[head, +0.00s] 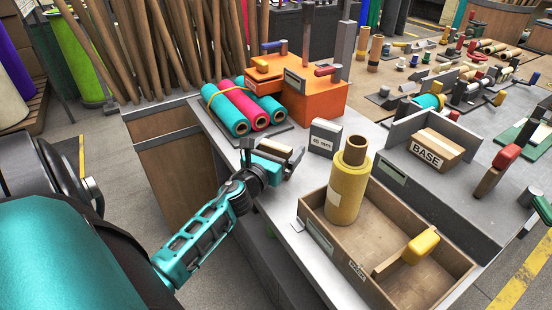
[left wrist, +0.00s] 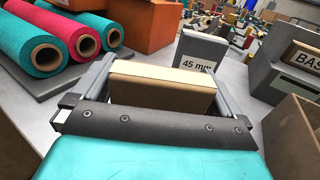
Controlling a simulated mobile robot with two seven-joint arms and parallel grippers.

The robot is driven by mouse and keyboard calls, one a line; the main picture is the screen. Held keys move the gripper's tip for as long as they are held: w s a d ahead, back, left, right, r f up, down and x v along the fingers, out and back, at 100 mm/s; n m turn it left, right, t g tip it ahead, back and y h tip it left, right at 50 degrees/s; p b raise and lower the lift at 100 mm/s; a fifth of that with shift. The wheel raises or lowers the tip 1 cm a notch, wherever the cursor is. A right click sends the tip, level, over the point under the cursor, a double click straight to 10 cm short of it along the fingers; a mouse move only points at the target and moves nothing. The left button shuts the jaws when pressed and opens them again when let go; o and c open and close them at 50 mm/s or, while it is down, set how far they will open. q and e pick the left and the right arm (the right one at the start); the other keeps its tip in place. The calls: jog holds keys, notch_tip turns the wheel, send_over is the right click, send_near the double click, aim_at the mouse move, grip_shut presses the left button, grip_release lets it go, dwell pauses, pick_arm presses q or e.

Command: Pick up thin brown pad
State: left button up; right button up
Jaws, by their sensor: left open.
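A small brown pad (head: 275,148) with a lighter tan top lies near the left edge of the grey worktop. It also shows in the left wrist view (left wrist: 162,91), straight in front of the gripper. My left gripper (head: 279,158) is open, with one finger on each side of the pad. In the left wrist view the fingers (left wrist: 166,76) flank the pad's two ends. Whether they touch it cannot be told. The pad's underside is hidden. My right gripper is in neither view.
Teal and pink rolls (head: 247,104) lie on a dark tray behind the gripper, beside an orange box (head: 310,100). A grey "45 mm" block (head: 325,137) stands just right. A wooden tray (head: 330,236) with a yellow roll (head: 347,187) is nearer, right of my arm.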

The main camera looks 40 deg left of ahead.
pick_arm(q)
jog(key=c, duration=1)
jog(key=shift+r, duration=0.1)
jog(key=shift+r+p, duration=0.45)
jog(key=shift+r, duration=0.15)
notch_tip(320, 180, up, 19)
jog(key=p, duration=0.3)
jog(key=shift+f, duration=0.15)
